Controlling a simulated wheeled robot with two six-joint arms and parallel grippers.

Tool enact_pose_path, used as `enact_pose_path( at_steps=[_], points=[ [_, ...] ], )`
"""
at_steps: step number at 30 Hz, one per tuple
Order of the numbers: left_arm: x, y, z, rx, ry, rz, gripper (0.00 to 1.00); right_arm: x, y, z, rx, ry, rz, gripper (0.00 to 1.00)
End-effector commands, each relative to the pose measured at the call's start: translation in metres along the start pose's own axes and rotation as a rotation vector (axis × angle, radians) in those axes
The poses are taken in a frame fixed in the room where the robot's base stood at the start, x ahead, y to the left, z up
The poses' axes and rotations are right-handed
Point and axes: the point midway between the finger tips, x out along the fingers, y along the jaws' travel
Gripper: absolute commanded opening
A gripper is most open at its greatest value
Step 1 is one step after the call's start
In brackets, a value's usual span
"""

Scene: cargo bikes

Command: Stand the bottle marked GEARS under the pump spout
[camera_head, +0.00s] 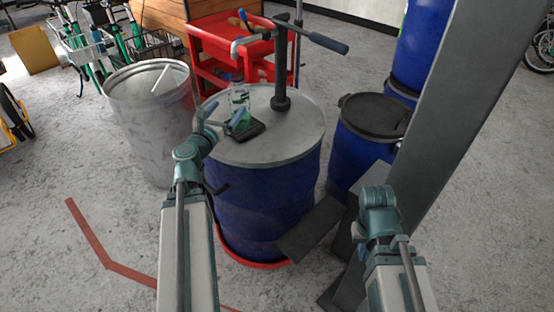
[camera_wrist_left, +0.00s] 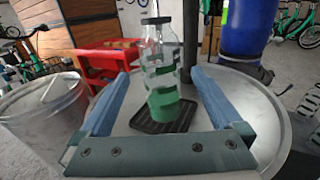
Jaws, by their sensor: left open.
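A clear bottle (camera_head: 239,97) with green liquid stands upright on a small black tray (camera_head: 247,131) on top of the blue drum (camera_head: 262,190). Its marking cannot be read. The pump (camera_head: 281,70) rises from the drum lid, and its grey spout (camera_head: 238,46) ends above the bottle. My left gripper (camera_head: 226,113) is open at the bottle. In the left wrist view the bottle (camera_wrist_left: 160,72) stands between the open blue fingers (camera_wrist_left: 165,76), with gaps visible on both sides. My right arm shows at lower right, but its gripper cannot be seen.
A grey metal bin (camera_head: 150,110) stands left of the drum, and a red cart (camera_head: 215,45) stands behind it. Blue barrels (camera_head: 375,125) and a grey post (camera_head: 465,90) are at right. The pump's handle (camera_head: 325,43) reaches right. The floor at left is mostly clear.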

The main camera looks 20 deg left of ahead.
Motion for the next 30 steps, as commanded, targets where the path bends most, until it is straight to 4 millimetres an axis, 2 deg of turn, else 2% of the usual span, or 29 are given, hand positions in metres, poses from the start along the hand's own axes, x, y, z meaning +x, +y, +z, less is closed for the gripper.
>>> enact_pose_path(
  at_steps=[2,5,8,10,12,15,18,21,24,26,27,30],
  points=[
    [0.002,-0.006,-0.001,0.021,0.006,-0.016,1.00,0.000,0.000,0.000,0.000,0.000,0.000,0.00],
    [0.009,-0.041,-0.010,0.143,0.037,-0.106,1.00,0.000,0.000,0.000,0.000,0.000,0.000,0.00],
    [0.015,-0.107,-0.030,0.390,0.084,-0.289,1.00,0.000,0.000,0.000,0.000,0.000,0.000,0.00],
    [0.011,-0.167,-0.053,0.627,0.110,-0.471,1.00,0.000,0.000,0.000,0.000,0.000,0.000,0.00],
    [-0.003,-0.227,-0.081,0.892,0.118,-0.687,1.00,0.000,0.000,0.000,0.000,0.000,0.000,0.00],
    [-0.037,-0.294,-0.124,1.262,0.090,-1.006,1.00,0.000,0.000,0.000,0.000,0.000,0.000,0.00],
    [-0.080,-0.338,-0.164,1.607,0.021,-1.336,1.00,0.000,0.000,0.000,0.000,0.000,0.000,0.00],
    [-0.123,-0.359,-0.194,1.906,-0.078,-1.662,1.00,0.000,0.000,0.000,0.000,0.000,0.000,0.00],
    [-0.158,-0.364,-0.212,2.134,-0.185,-1.961,1.00,0.000,0.000,0.000,0.000,0.000,0.000,0.00],
    [-0.174,-0.362,-0.217,2.232,-0.243,-2.115,1.00,0.000,0.000,0.000,0.000,0.000,0.000,0.00],
    [-0.182,-0.360,-0.219,-2.219,0.269,2.145,1.00,0.000,0.000,0.000,0.000,0.000,0.000,0.00],
    [-0.196,-0.355,-0.220,-2.041,0.292,2.055,1.00,0.000,0.000,0.000,0.000,0.000,0.000,0.00]
  ],
)
